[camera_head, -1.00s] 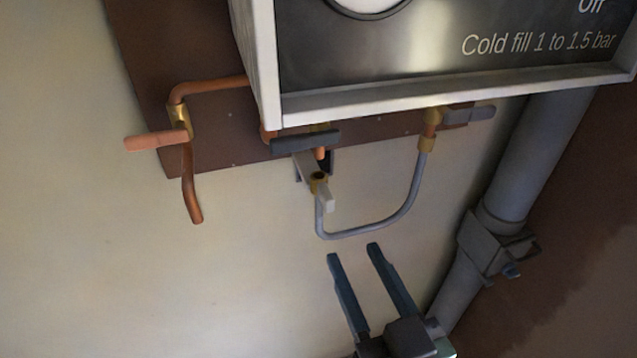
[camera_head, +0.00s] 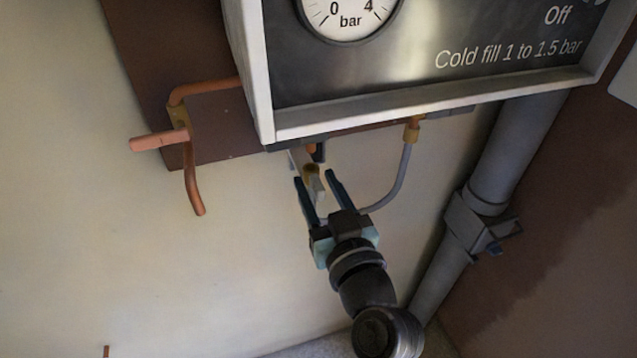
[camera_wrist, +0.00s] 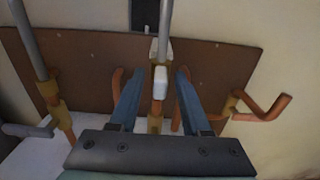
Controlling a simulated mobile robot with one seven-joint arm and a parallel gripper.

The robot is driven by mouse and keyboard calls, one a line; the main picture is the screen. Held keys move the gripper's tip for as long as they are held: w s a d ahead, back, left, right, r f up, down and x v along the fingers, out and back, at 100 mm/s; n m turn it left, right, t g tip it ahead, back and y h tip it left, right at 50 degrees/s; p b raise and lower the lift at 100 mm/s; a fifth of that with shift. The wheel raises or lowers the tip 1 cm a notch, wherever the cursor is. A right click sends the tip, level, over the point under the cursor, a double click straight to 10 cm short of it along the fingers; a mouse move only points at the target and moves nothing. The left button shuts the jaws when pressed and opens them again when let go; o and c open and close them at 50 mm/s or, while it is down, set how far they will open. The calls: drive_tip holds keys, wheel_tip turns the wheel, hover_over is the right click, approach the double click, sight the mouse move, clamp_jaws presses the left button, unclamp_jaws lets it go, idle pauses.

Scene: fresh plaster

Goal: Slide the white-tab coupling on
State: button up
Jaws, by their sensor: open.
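The coupling with its white tab (camera_head: 317,187) is at the end of the grey hose (camera_head: 394,188), just under the boiler casing. My gripper (camera_head: 315,177) is open, with one blue finger on each side of the coupling. In the wrist view the white tab (camera_wrist: 160,78) stands between the open fingers (camera_wrist: 160,70), with a visible gap on both sides. A copper pipe (camera_wrist: 157,106) lines up with the coupling there. I cannot tell whether the coupling and the pipe touch.
The boiler casing (camera_head: 370,118) hangs close above my gripper. The hose's other end meets a brass fitting (camera_head: 411,131) on the right. A thick grey pipe (camera_head: 512,150) runs further right.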

clamp_jaws()
idle(1.4)
